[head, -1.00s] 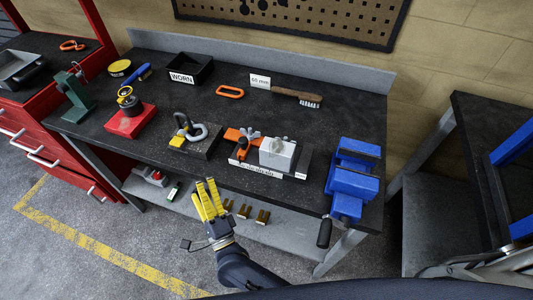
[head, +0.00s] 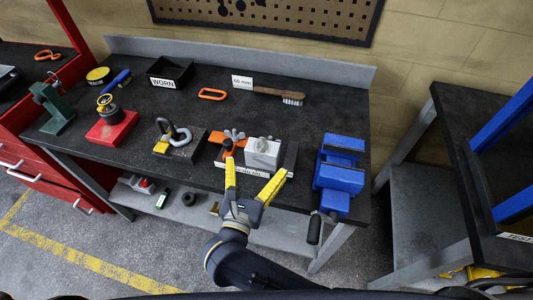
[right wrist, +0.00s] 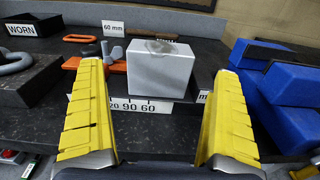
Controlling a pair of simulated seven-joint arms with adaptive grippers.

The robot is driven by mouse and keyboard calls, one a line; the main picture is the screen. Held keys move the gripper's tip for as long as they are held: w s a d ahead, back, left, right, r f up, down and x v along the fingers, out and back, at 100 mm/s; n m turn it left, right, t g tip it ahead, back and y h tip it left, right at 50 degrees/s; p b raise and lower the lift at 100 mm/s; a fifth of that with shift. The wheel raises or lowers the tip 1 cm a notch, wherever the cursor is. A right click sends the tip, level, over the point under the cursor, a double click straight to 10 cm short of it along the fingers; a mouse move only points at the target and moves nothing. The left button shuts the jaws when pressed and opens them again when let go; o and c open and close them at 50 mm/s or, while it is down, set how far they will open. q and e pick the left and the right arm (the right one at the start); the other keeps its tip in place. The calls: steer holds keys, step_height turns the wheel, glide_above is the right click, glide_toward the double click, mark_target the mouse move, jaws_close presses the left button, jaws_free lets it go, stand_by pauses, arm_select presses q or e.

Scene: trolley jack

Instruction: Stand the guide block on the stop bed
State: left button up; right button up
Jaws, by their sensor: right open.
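A pale grey block (head: 262,153), which appears to be the guide block, stands upright on the stop bed (head: 289,165) near the bench's front edge. In the right wrist view the block (right wrist: 160,70) is a plain box with a dark round mark on top. The bed's white scale strip (right wrist: 140,106) shows below it. An orange part with a grey wing nut (head: 234,135) is on the bed to the block's left. My right gripper (head: 256,168) is open and empty, its yellow fingers spread on either side in front of the block. My left gripper is not in view.
A blue vise (head: 340,165) stands close to the right of the bed. A dark block with a grey shackle (head: 178,138) lies to the left. Behind are a 60 mm card (head: 242,82), a brush (head: 280,95) and a WORN bin (head: 172,75). Bench space behind the bed is clear.

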mark_target(260, 157)
steer(key=shift+x, duration=3.2)
steer(key=shift+c, duration=0.6)
steer(key=c, duration=1.4)
steer(key=shift+r, duration=0.15)
